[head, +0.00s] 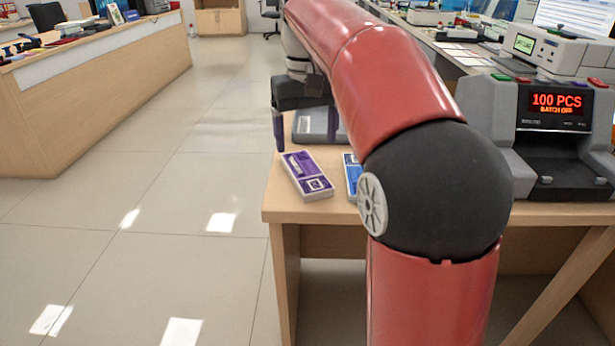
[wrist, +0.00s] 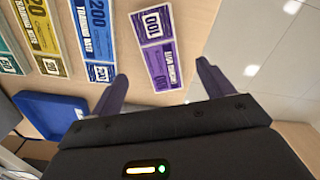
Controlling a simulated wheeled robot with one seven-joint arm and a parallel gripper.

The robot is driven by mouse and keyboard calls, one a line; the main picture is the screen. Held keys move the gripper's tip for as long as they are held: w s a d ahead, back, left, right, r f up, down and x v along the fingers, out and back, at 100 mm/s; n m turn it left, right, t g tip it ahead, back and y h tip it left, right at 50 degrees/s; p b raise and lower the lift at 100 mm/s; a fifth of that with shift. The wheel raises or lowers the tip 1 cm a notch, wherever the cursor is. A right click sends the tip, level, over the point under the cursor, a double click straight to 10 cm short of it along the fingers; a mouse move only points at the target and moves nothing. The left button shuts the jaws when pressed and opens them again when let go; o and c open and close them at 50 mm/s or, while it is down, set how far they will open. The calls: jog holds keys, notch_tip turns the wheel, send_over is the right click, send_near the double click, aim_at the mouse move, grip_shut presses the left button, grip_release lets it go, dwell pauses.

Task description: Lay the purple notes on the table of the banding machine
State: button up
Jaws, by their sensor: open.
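The purple notes (head: 308,175) lie as a flat stack near the left front corner of the wooden counter. They also show in the wrist view (wrist: 156,52), just beyond and between my fingertips. My gripper (wrist: 165,84) is open and empty, with one purple finger on each side and apart from the notes. In the head view, one finger hangs behind the notes, and my arm hides much of the gripper. A grey machine (head: 556,140) with a red "100 PCS" display stands at the right. A pale machine (head: 545,48) with a small green screen stands behind it. I cannot tell which one is the banding machine.
Blue notes (wrist: 97,38), yellow notes (wrist: 43,38) and green notes (wrist: 8,62) lie in a row beside the purple ones. A blue tray (wrist: 48,114) is close to my left finger. The counter edge and open floor (head: 150,220) are left of the notes.

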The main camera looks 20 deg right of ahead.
aim_at(305, 170)
jog(key=f, duration=0.2)
jog(key=f+b, duration=0.1)
jog(key=f, duration=0.4)
jog(key=shift+w+f, duration=0.15)
jog(key=shift+w, duration=0.25)
jog(key=c, duration=1.2)
